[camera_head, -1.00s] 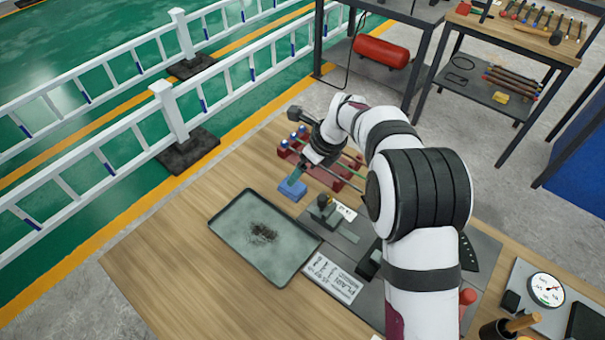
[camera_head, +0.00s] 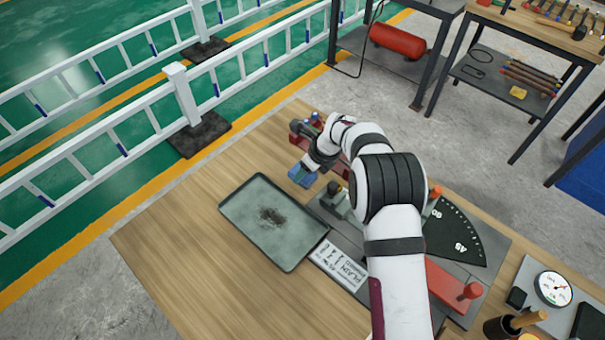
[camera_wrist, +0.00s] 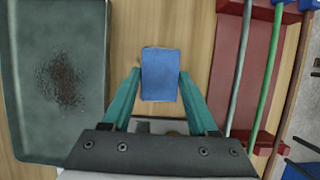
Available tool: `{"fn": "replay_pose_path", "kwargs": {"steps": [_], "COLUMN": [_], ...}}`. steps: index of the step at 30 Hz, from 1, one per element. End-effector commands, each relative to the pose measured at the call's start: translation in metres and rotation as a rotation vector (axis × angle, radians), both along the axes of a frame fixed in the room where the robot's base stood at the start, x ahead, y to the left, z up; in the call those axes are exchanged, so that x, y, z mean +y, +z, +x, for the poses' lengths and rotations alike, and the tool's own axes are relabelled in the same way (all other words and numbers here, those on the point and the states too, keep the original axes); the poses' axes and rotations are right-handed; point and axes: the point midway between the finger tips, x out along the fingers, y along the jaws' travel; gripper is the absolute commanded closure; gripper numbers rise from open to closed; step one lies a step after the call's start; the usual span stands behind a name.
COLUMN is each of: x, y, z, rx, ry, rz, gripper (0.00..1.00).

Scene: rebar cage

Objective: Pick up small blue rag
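The small blue rag (camera_head: 301,176) is a folded block on the wooden table, beyond the far right corner of the grey tray. It also shows in the wrist view (camera_wrist: 160,74). My gripper (camera_head: 305,171) is down at the rag, and my wrist partly hides it in the head view. In the wrist view, the teal fingers of my gripper (camera_wrist: 160,78) are apart, one at each side of the rag. They are very close to its edges; I cannot tell whether they touch it.
The grey tray (camera_head: 243,207) with a dark stain lies left of the rag. A red rack (camera_wrist: 247,62) holding rods stands right of it in the wrist view. A bending plate with an angle scale (camera_head: 456,235) lies near my arm. The table's left front is clear.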

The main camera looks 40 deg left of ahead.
Motion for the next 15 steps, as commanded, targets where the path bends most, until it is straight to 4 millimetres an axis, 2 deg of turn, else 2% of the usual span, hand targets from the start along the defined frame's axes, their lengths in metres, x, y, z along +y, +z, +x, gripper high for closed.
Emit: {"fn": "replay_pose_path", "kwargs": {"steps": [1,8,15], "x": [-0.0001,-0.0001,0.0], "y": [0.0001,0.0002,0.0012], "z": [-0.0001,-0.0001,0.0], "rx": [0.0,0.0,0.0], "ry": [0.0,0.0,0.0], "rz": [0.0,0.0,0.0], "gripper": [0.54,0.95,0.96]}}
